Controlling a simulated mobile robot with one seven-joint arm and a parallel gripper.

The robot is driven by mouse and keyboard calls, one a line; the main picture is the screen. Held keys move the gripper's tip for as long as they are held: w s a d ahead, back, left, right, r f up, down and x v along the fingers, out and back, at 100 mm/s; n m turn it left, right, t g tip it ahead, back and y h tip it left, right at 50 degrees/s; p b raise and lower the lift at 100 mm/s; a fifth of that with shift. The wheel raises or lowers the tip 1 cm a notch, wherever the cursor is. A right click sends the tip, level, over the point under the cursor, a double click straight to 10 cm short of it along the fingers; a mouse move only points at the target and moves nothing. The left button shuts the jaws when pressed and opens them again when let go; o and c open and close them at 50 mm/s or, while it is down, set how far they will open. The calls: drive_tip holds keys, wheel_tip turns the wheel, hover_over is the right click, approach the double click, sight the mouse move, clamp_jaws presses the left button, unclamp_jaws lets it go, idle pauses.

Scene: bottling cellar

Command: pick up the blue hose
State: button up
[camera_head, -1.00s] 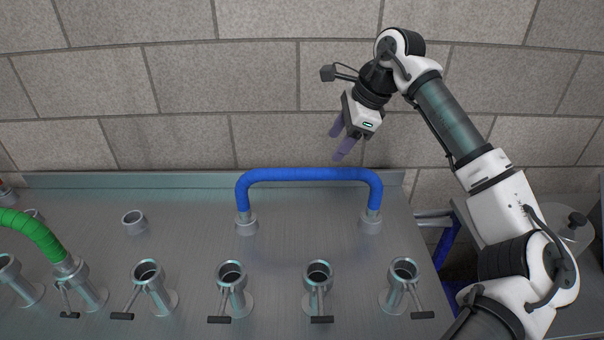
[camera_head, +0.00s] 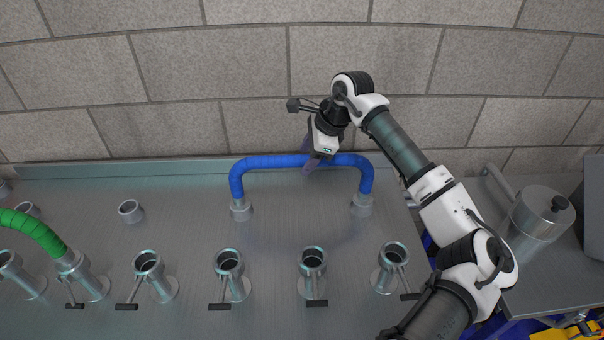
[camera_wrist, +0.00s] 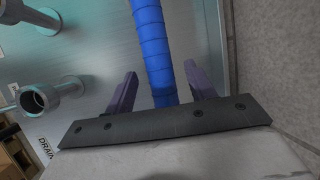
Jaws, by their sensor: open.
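The blue hose (camera_head: 268,162) forms an arch over the steel bench (camera_head: 180,230), each end in a short metal socket at the back of the bench. My gripper (camera_head: 311,164) is at the top of the arch, right of its middle. In the wrist view the blue hose (camera_wrist: 151,45) runs between the two purple fingers of my gripper (camera_wrist: 160,88). The fingers are open, one on each side of the hose, with a gap visible on both sides. The hose's near part is hidden behind the gripper's body in that view.
A row of valve ports with handles (camera_head: 230,265) runs along the front of the bench. A green hose (camera_head: 35,230) is at the left, and an empty socket (camera_head: 130,211) stands between. A lidded metal pot (camera_head: 540,215) is at the right. A block wall (camera_head: 200,70) rises behind.

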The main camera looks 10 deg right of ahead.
drive_tip(key=shift+x, duration=1.25)
drive_tip(key=shift+r, duration=0.1)
drive_tip(key=c, duration=1)
drive_tip(key=shift+c, duration=0.2)
wheel_tip(320, 180, up, 20)
drive_tip(key=b, duration=0.4)
